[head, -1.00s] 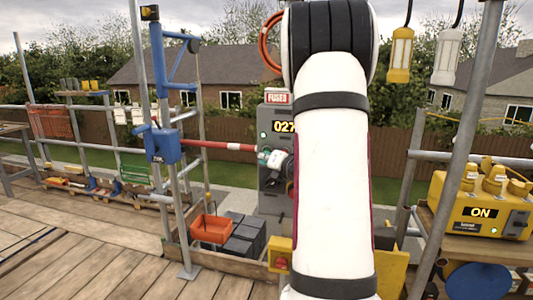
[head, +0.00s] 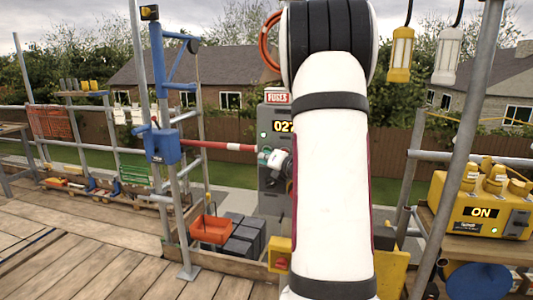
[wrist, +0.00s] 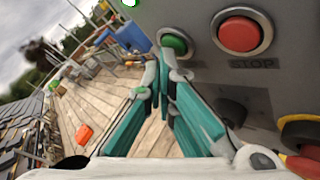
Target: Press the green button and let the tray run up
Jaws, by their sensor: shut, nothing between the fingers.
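The green button (wrist: 174,43) sits in a metal ring on a grey control box in the wrist view. A red button (wrist: 240,33) marked STOP is to its right. My gripper (wrist: 165,68) is shut and empty, its fingertips just below the green button; I cannot tell whether they touch it. In the head view my gripper (head: 277,160) is at the front of the grey box (head: 271,182), partly hidden by my arm. An orange tray-like box (head: 210,229) sits low beside dark tiles (head: 242,238); I cannot tell if it is the task's tray.
A red-and-white bar (head: 225,147) reaches from the blue hoist post (head: 162,145) toward the grey box. A yellow unit (head: 482,210) reading ON stands at the right behind a slanted pole (head: 455,140). Open wooden decking (head: 80,255) lies at the left.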

